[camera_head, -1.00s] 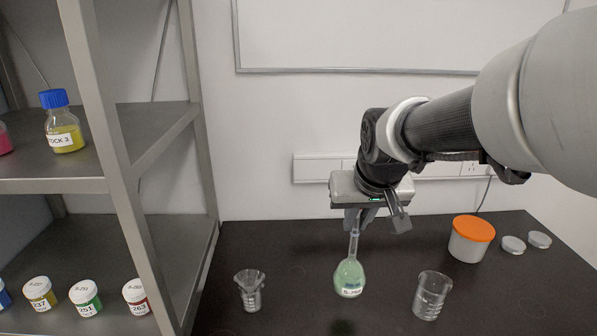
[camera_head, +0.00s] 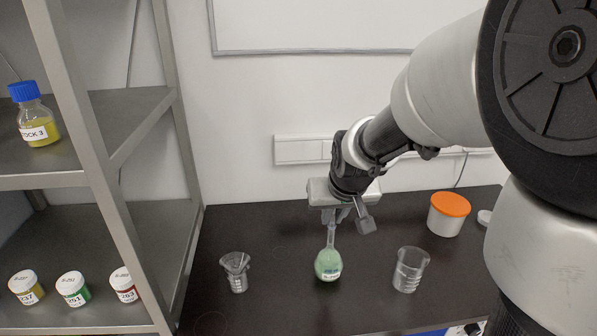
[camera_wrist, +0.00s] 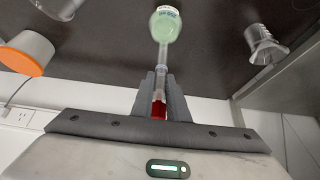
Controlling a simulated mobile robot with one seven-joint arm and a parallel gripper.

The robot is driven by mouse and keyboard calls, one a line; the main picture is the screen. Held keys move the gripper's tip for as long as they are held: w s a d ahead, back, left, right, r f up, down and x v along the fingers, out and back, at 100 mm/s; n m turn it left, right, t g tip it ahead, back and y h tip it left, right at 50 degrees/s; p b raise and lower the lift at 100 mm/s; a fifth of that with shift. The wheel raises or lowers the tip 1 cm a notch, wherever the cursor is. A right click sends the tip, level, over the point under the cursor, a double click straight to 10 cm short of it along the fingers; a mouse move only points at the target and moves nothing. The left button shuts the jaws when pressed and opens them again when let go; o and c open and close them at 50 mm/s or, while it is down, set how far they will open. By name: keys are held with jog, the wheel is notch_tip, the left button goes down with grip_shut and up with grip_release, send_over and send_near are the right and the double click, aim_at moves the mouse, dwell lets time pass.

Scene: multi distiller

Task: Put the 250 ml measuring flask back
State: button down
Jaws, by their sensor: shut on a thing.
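The measuring flask (camera_head: 328,264) has a round bulb with pale green liquid, a label and a long clear neck. My gripper (camera_head: 338,214) is shut on the top of its neck, and the flask hangs upright below it. The head view does not clearly show whether its base touches the dark bench. In the wrist view the flask (camera_wrist: 166,26) points away from my gripper (camera_wrist: 161,92), with both fingers pressed on the neck. Something red shows between the fingers.
An orange-lidded tub (camera_head: 448,213) stands behind right. A metal shelf (camera_head: 95,150) with bottles and jars rises at the left. Bench between glassware is clear.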

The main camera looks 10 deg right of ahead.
jog(key=shift+f, duration=0.6)
jog(key=shift+f, duration=0.2)
jog(key=c, duration=1.7)
grip_release()
jog(key=shift+c, duration=0.2)
